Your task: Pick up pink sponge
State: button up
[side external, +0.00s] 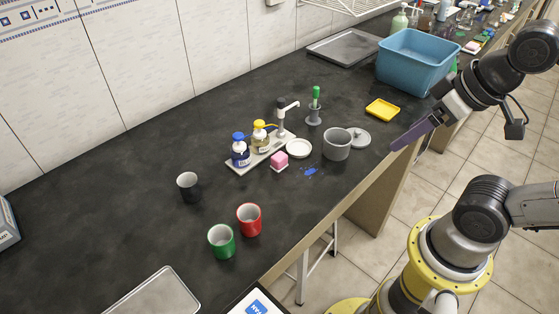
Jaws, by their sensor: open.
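The pink sponge (279,159) is a small pink block on the dark bench, on a small white base. It sits just in front of the tray with the bottles and left of the grey pot. My gripper (398,146) is at the right, over the front edge of the bench, with its purple fingers pointing left and down. It is open and well apart from the sponge. The gap between the fingers is hard to see from this side.
A grey pot (337,150) and its lid (359,138) stand between my gripper and the sponge. A white dish (299,149), a tray (240,166) with blue and yellow bottles, a red mug (249,220) and a green mug (221,241) are nearby. The left bench is largely clear.

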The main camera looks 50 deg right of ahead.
jog(key=w+r+m, duration=0.6)
jog(key=m, duration=0.3)
jog(key=m+g, duration=0.6)
jog(key=m, duration=0.3)
send_over(279, 156)
notch_tip(279, 156, down, 22)
jog(key=shift+w+r, duration=0.1)
jog(key=shift+w, duration=0.05)
jog(key=shift+f, duration=2.95)
